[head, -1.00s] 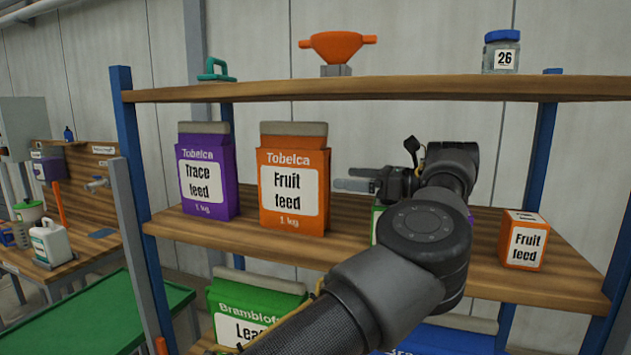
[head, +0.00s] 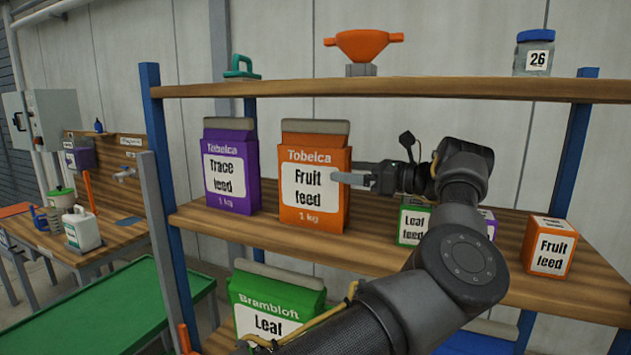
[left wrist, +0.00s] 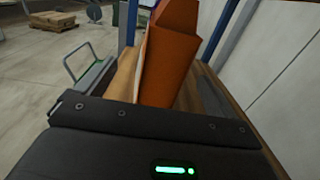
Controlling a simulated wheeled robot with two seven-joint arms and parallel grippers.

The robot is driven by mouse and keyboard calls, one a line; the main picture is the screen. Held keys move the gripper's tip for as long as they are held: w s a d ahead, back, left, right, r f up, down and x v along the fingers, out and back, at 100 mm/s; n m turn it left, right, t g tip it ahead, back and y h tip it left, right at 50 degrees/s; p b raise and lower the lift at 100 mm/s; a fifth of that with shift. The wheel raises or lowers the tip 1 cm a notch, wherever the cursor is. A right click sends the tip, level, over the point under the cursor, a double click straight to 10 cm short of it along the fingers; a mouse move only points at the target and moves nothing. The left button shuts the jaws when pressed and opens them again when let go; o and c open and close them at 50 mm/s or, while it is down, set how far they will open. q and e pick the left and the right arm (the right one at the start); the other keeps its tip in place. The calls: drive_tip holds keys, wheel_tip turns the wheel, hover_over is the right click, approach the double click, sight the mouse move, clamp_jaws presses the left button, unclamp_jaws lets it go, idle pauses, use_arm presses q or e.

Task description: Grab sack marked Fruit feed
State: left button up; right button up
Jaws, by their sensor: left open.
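The orange Tobelca sack marked Fruit feed (head: 312,215) stands upright on the middle shelf, with a grey-brown folded top. My left gripper (head: 352,178) is open and reaches in from the right. In the head view its fingers overlap the sack's right edge; I cannot tell whether they touch it. In the left wrist view the sack's orange side (left wrist: 172,62) rises beyond the dark gripper body, whose fingertips are hidden there. A small orange box (head: 550,250), also marked Fruit feed, stands further right on the same shelf. My right gripper is not in view.
A purple Trace feed sack (head: 230,195) stands just left of the orange sack. A small Leaf feed box (head: 412,225) is partly behind my arm. The upper shelf board (head: 450,88) runs above, holding an orange funnel (head: 362,45). A green Brambloft sack (head: 275,300) stands below.

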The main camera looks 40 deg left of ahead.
sight(332, 167)
use_arm(q)
drive_tip(key=shift+s+a+p, duration=0.1)
drive_tip(key=shift+a+p, duration=0.55)
drive_tip(key=shift+p, duration=0.05)
drive_tip(key=p+x, duration=0.2)
drive_tip(key=x, duration=0.1)
drive_tip(key=shift+s+r, duration=0.1)
drive_tip(key=shift+r, duration=0.1)
drive_tip(key=shift+s+a+f+p, duration=0.1)
drive_tip(key=shift+a+p, duration=0.25)
drive_tip(key=shift+a, duration=0.05)
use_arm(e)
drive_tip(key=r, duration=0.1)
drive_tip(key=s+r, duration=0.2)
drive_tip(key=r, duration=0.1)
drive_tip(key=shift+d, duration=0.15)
use_arm(q)
drive_tip(key=shift+f, duration=0.1)
drive_tip(key=shift+c, duration=0.8)
drive_tip(key=c, duration=1.5)
drive_tip(key=shift+r, duration=0.2)
drive_tip(key=shift+c, duration=0.9)
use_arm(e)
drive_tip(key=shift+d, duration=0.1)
